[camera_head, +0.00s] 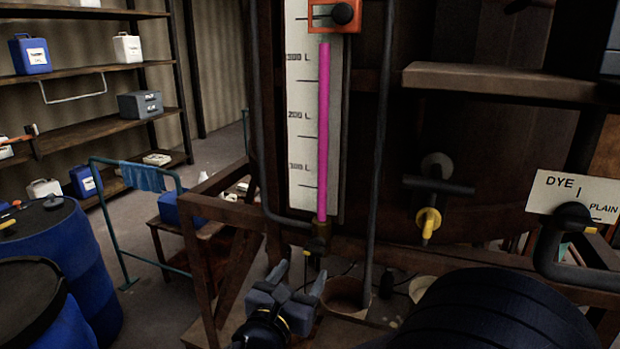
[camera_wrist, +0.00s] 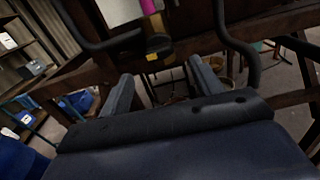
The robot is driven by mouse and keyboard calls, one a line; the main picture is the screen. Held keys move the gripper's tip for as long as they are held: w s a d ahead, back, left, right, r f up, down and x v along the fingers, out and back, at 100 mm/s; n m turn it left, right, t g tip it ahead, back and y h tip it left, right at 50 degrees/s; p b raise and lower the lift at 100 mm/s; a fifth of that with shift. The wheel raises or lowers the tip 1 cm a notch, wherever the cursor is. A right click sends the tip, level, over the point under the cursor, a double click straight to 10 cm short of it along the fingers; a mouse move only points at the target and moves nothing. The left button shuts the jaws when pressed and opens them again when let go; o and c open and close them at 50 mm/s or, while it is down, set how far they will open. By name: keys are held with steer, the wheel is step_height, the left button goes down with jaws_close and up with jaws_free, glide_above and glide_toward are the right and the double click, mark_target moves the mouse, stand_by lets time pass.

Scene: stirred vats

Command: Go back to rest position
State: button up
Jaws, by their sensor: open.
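My gripper (camera_head: 298,282) is in the lower middle of the head view, below the foot of the level gauge. Its two fingers stand apart and hold nothing. In the wrist view the open fingers (camera_wrist: 158,85) point toward the wooden frame, with the gauge's brass foot (camera_wrist: 158,44) just beyond and above the gap between them. The gauge (camera_head: 323,130) is a white scale with a magenta column and an orange slider (camera_head: 334,15) at its top. My dark arm covers the bottom right of the head view.
A brown wooden frame (camera_head: 240,212) stands close around my gripper. A dark pipe (camera_head: 378,150) and a yellow-tipped valve (camera_head: 428,222) are to the right, near a DYE/PLAIN sign (camera_head: 575,195). Blue drums (camera_head: 75,255), a teal rail (camera_head: 125,225) and shelves (camera_head: 90,70) are left. Floor shows between.

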mark_target(312, 255)
steer(key=p+x, duration=0.1)
steer(key=x, duration=0.6)
steer(key=shift+w+d, duration=0.1)
steer(key=shift+w, duration=0.1)
steer(key=shift+w+p, duration=0.1)
steer(key=shift+p, duration=0.45)
steer(key=shift+n, duration=0.3)
steer(key=shift+f+p, duration=0.1)
steer(key=shift+p, duration=0.2)
steer(key=shift+f+b, duration=0.15)
steer(key=shift+b, duration=0.6)
